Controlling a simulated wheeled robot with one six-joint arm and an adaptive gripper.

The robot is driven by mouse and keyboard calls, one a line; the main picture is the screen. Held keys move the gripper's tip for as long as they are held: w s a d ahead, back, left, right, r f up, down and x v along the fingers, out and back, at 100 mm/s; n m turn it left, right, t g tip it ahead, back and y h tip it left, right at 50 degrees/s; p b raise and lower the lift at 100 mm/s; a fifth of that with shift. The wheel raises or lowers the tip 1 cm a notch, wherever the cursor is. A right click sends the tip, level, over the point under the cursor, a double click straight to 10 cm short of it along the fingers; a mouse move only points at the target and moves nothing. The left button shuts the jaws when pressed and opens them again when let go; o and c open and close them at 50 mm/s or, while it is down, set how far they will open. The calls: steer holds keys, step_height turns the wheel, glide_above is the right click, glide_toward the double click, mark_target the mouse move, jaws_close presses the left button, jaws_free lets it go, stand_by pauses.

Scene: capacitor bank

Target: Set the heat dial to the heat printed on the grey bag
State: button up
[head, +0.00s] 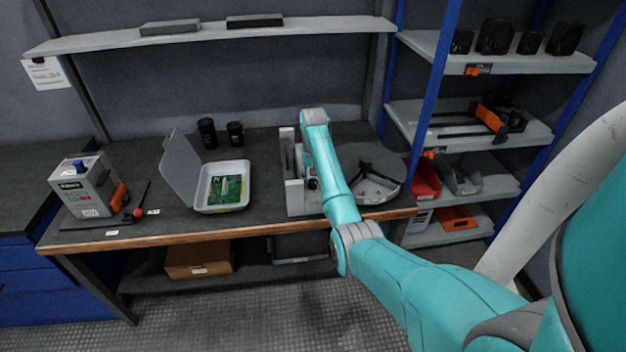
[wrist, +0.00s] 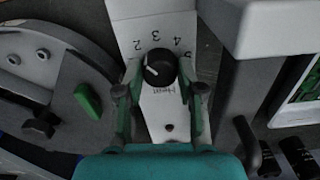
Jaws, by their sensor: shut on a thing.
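In the head view, my arm reaches to the pale grey machine (head: 294,200) on the bench and hides the dial. I cannot make out a grey bag in either view.
A round grey turntable (head: 370,160) stands right of the machine. An open case (head: 240,200) with a green board stands to its left, with two black cylinders (head: 208,133) behind. A device with a screen (head: 85,185) stands at the bench's left end. Shelves (head: 470,140) stand right.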

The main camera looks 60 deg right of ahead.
steer(key=o, duration=1.1)
steer(key=shift+o, duration=0.2)
steer(key=shift+n, duration=0.3)
